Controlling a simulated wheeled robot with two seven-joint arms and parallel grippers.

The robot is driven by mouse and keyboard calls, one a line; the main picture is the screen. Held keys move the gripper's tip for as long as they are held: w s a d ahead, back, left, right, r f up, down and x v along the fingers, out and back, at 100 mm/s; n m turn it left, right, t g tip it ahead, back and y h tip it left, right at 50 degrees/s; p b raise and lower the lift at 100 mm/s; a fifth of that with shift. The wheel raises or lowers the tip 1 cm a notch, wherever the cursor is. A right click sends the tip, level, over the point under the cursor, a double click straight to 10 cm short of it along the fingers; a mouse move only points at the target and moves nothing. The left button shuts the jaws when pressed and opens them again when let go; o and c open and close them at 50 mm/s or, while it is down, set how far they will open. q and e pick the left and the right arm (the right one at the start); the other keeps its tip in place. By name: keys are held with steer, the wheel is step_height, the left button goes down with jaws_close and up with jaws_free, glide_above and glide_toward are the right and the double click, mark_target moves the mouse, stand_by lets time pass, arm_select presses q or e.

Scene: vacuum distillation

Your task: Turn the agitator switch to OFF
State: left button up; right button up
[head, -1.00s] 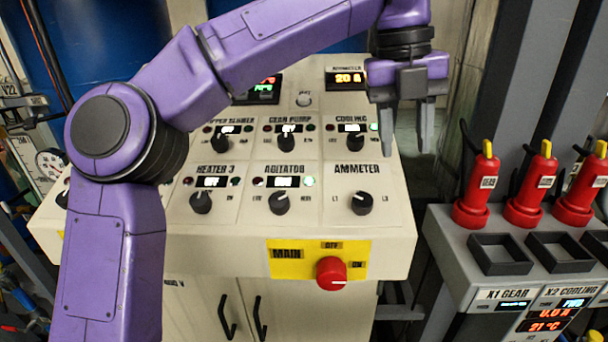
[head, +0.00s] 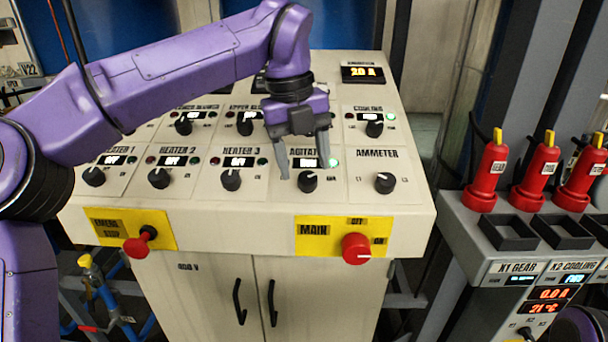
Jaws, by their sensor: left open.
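The agitator switch (head: 307,182) is a black round knob on the sloping front of the cream control panel. Its label and small display (head: 304,163) are partly covered by my left gripper, and the reading is not clear. A green lamp (head: 333,163) to the right of the display is lit. My left gripper (head: 304,172) is open and empty, fingers pointing down. One fingertip shows at the knob's upper left, the other at its upper right. I cannot tell whether they touch the panel. My right gripper is not in view.
The heater 3 knob (head: 231,180) is left of the agitator knob and the ammeter knob (head: 384,183) is right. Below are the red main switch (head: 356,249) and the red emergency stop (head: 137,246). Red handles (head: 487,175) stand on a grey unit at right.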

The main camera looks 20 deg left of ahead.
mark_target(308, 182)
arm_select(q)
steer(key=shift+s+d+f, duration=0.1)
steer(key=shift+s+f, duration=0.3)
steer(key=shift+f, duration=0.15)
steer(key=shift+d+f, duration=0.15)
steer(key=shift+f, duration=0.15)
steer(key=shift+w+d+f, duration=0.1)
steer(key=shift+w+f, duration=0.15)
steer(key=shift+w, duration=0.05)
steer(key=shift+w+f, duration=0.2)
steer(key=shift+w, duration=0.2)
steer(key=shift+s+r, duration=0.2)
steer(key=shift+s, duration=0.15)
steer(key=c, duration=0.8)
steer(key=shift+c, duration=1.1)
steer(key=shift+f, duration=0.1)
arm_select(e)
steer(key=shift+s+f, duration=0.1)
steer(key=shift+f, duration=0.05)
